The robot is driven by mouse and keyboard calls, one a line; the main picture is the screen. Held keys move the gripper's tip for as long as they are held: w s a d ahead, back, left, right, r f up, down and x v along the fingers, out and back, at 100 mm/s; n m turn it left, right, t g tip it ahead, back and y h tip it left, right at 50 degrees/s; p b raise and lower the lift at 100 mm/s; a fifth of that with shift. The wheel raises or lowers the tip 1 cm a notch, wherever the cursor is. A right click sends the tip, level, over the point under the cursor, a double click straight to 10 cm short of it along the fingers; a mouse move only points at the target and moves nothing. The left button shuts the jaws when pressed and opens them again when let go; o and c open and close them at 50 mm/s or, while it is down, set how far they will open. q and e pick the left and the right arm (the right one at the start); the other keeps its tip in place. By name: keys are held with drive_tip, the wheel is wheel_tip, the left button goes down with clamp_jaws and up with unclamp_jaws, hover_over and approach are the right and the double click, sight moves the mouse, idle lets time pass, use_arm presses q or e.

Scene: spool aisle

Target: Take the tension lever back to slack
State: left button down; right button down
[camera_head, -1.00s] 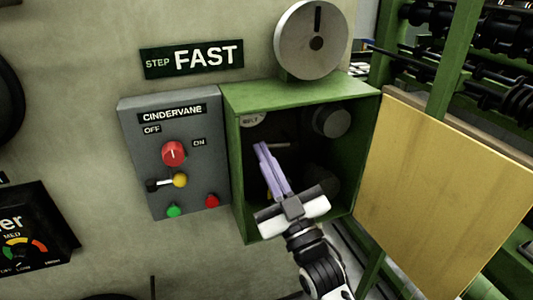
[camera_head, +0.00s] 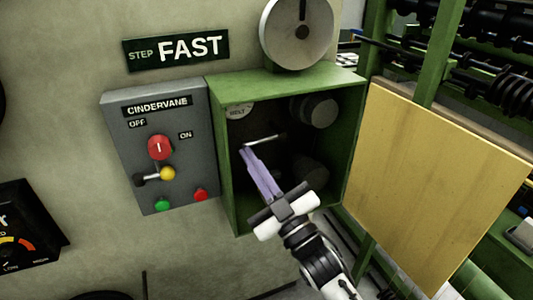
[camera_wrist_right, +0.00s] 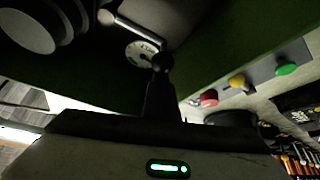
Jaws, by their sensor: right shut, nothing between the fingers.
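A thin silver lever (camera_head: 265,140) shows inside the open green box, lying nearly level and rising slightly to the right. In the right wrist view the lever (camera_wrist_right: 136,29) runs from a pale end to a dark ball (camera_wrist_right: 162,61). My right gripper (camera_head: 246,151) has its lilac fingers shut and empty, reaching into the box. Its tips appear at the lever's left end; contact cannot be told. In the wrist view the fingers (camera_wrist_right: 161,74) overlap the dark ball's lower side. No lever position marks are readable. My left gripper is out of view.
A grey CINDERVANE panel (camera_head: 120,140) with knobs stands left. A yellow door (camera_head: 430,190) hangs open at right. A grey disc (camera_head: 290,45) sits above.

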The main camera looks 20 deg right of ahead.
drive_tip(key=shift+d+f+n+g+y, duration=0.2)
drive_tip(key=shift+f+n+g+y, duration=0.35)
drive_tip(key=shift+f+n, duration=0.75)
drive_tip(key=shift+d+f+n+g+y, duration=0.15)
drive_tip(key=shift+f+n+g+y, duration=0.35)
drive_tip(key=shift+f+n, duration=0.75)
drive_tip(key=shift+r, duration=0.15)
drive_tip(key=b+v, duration=0.2)
drive_tip(key=v, duration=0.8)
drive_tip(key=s+d+f+m+g+h, duration=0.1)
drive_tip(key=s+f+m+g+h, duration=0.2)
drive_tip(key=f, duration=0.6)
drive_tip(key=s+d+f+m+g+h, duration=0.1)
drive_tip(key=s+f+m+g+h, duration=0.25)
drive_tip(key=f, duration=0.55)
drive_tip(key=s+a+f+m+g+h, duration=0.1)
drive_tip(key=s+f+m+g, duration=0.3)
drive_tip(key=s+f, duration=0.8)
drive_tip(key=shift+a+f+m+g, duration=0.2)
drive_tip(key=shift+f+m+g, duration=0.35)
drive_tip(key=shift+m, duration=0.65)
